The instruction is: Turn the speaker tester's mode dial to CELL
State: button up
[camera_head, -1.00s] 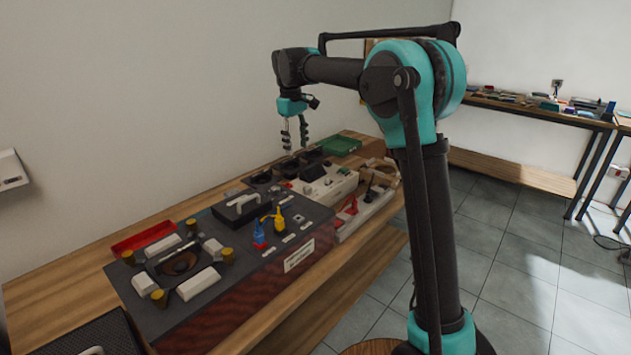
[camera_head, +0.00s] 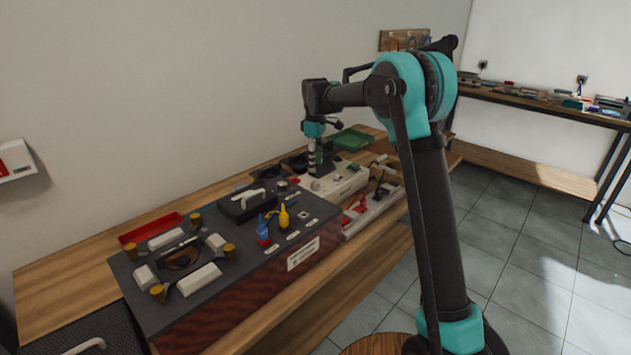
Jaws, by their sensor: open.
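A cream-coloured box that looks like the speaker tester (camera_head: 346,187) stands on the wooden bench, beyond the dark speaker fixture. A small grey knob-like spot (camera_head: 316,185) shows at the near left of its top, perhaps the mode dial. Its pointer and any CELL lettering are too small to read. My gripper (camera_head: 318,171) points down over the left part of the tester, just above or at its top. Whether it touches the knob I cannot tell. It is open, and no held thing shows. My gripper hides part of the tester's top and screen.
The dark fixture (camera_head: 155,315) carries white blocks, a black box with a handle (camera_head: 250,203) and blue and yellow clamps (camera_head: 284,217). A red tray (camera_head: 150,227) and green tray (camera_head: 352,139) lie along the wall. A white rack (camera_head: 372,212) with red parts stands right of the tester.

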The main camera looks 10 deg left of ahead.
aim_at(315, 183)
notch_tip(315, 183, down, 8)
jog(key=shift+r, duration=0.1)
dwell(0.4)
grip_shut()
